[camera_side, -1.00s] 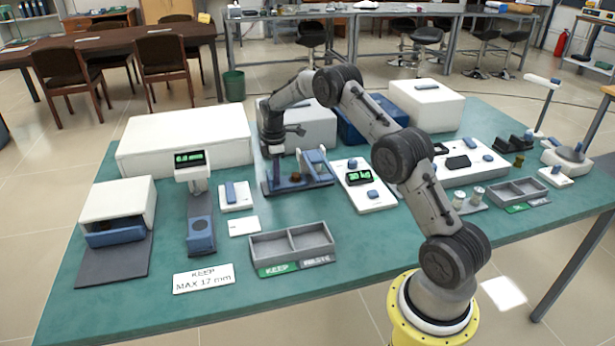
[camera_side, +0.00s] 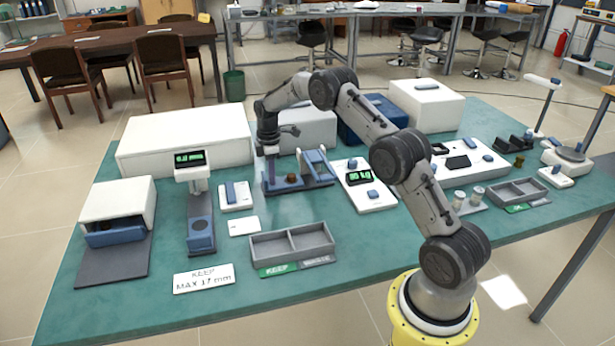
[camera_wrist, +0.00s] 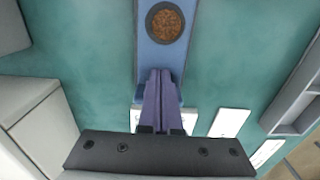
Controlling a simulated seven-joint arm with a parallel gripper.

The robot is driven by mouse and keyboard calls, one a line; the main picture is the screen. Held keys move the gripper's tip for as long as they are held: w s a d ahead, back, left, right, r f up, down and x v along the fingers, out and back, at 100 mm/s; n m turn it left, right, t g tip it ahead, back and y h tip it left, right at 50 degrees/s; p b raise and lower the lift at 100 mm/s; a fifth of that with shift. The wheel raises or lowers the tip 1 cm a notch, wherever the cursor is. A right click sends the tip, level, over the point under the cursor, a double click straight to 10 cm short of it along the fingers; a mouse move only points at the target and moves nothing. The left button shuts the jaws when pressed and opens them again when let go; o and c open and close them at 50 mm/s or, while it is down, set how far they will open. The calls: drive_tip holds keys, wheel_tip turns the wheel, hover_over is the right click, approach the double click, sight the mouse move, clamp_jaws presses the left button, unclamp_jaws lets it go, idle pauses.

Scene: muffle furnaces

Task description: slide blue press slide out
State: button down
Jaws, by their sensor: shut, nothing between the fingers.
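The blue press slide (camera_wrist: 165,57) runs down the upper middle of the wrist view. A dark round cup (camera_wrist: 165,22) with brown granular material sits in it; the cup also shows in the side view (camera_side: 291,179). The press (camera_side: 318,163) has a dark blue base and an upright blue frame to the right of the cup. My gripper (camera_wrist: 160,73) is shut and empty, its fingers together over the near end of the slide. In the side view it points down at the left end of the press. Whether the fingertips touch the slide is unclear.
A white scale (camera_side: 366,194) stands right of the press. A grey divided tray (camera_side: 291,246) lies in front, and a white device with a blue pad (camera_side: 236,196) stands to the left. A grey box (camera_side: 309,131) is behind. Bare green table lies just in front of the press.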

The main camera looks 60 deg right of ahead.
drive_tip(key=shift+r, duration=3.3)
